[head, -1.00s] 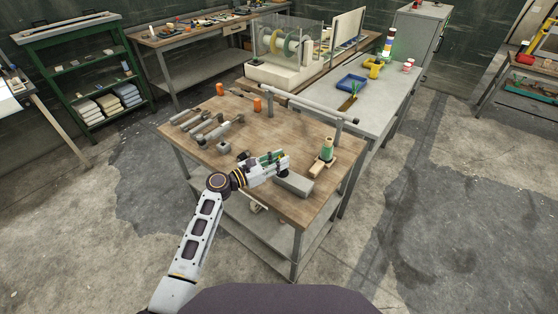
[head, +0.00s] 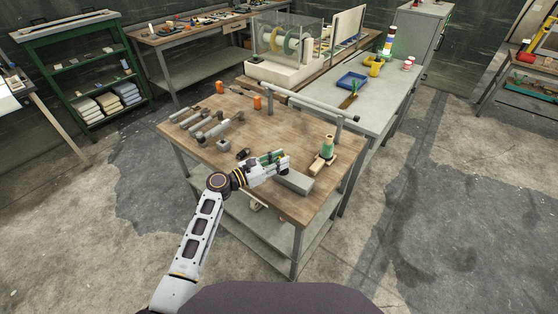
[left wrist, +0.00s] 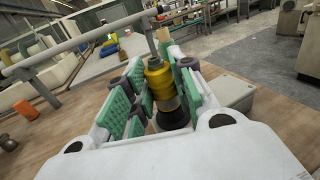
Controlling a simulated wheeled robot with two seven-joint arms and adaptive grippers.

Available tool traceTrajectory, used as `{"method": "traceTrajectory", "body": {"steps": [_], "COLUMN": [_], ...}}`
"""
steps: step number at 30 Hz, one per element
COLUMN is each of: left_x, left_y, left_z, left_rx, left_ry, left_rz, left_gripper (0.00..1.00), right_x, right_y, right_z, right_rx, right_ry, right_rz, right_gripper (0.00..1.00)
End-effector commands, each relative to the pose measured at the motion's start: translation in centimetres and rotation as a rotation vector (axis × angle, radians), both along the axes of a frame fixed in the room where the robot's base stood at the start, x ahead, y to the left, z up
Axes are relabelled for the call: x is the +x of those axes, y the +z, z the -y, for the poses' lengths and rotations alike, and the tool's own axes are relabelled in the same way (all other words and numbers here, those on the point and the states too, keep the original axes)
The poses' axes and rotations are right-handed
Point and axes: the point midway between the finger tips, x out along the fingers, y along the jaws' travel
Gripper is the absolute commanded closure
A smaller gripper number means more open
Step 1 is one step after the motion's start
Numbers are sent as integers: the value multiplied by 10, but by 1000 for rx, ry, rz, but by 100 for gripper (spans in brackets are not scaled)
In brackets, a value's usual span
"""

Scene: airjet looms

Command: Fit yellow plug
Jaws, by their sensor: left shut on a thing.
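My left gripper (head: 280,163) is above the front part of the wooden workbench (head: 262,195). In the left wrist view the gripper (left wrist: 155,95) has its green-padded fingers closed around the yellow plug (left wrist: 157,80), an upright yellow cylinder. A dark round part shows below the plug, and I cannot tell whether it belongs to the plug or stands under it. In the head view the plug is hidden by the gripper. My right gripper is in neither view.
A grey block (head: 296,181) lies just right of the gripper. A green cone (head: 327,148) stands on a wooden base to the right. A grey pipe rail (head: 305,102) runs along the back edge. Grey metal parts (head: 212,127) and orange cylinders (head: 257,102) occupy the left and back.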

Motion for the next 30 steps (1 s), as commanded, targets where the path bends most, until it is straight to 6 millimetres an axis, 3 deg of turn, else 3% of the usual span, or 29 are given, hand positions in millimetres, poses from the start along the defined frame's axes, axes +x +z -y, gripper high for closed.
{"method": "traceTrajectory", "body": {"steps": [2,3,9,22,30], "left_x": [0,0,0,-2,-14], "left_y": [-1,-1,-1,-1,-1], "left_z": [0,0,0,-3,-21], "left_rx": [0,0,0,0,1], "left_ry": [0,0,0,1,0], "left_rz": [0,0,0,0,-1], "left_gripper": [98,73,50,50,50], "right_x": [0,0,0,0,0], "right_y": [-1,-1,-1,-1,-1], "right_z": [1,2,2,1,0], "right_rx": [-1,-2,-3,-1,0], "right_ry": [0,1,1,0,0], "right_rz": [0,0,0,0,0], "right_gripper": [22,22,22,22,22]}}
